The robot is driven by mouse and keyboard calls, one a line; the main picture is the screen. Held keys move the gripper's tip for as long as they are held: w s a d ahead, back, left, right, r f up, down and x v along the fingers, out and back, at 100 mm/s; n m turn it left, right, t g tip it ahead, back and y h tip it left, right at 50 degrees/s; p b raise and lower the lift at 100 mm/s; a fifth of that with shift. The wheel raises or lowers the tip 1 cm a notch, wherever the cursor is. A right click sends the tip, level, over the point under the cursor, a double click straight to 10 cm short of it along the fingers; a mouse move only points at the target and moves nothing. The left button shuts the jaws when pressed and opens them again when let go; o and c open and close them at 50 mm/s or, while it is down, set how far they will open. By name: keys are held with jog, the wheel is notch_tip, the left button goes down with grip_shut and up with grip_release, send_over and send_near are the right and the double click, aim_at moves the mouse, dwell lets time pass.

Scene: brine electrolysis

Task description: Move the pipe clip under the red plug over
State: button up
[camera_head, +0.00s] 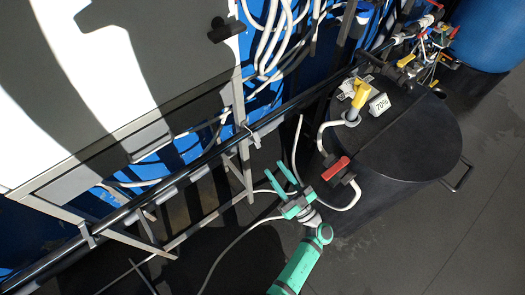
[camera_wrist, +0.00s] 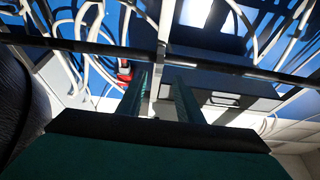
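My green gripper (camera_head: 275,168) is raised beside the black tank, its two fingers apart with nothing seen held between them. In the wrist view the fingers (camera_wrist: 161,78) also stand apart, with a pale upright strut (camera_wrist: 160,50) behind the gap. A red part (camera_wrist: 124,70) shows just left of the left finger; I cannot tell whether it is the red plug. In the head view a red handle (camera_head: 336,168) sits on a black fitting at the tank's side, right of my gripper. A small light clip (camera_head: 250,133) is on the long black pipe; I cannot tell which clip lies under the plug.
The long black pipe (camera_head: 190,168) runs diagonally along a grey metal frame (camera_head: 247,172). White hoses (camera_head: 270,40) hang at the back and loop near my gripper. The black tank (camera_head: 410,145) carries a yellow part (camera_head: 361,94) and a "70%" label (camera_head: 380,104). Dark floor lies open at right.

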aim_at(259, 147)
jog(key=x, duration=0.9)
grip_shut()
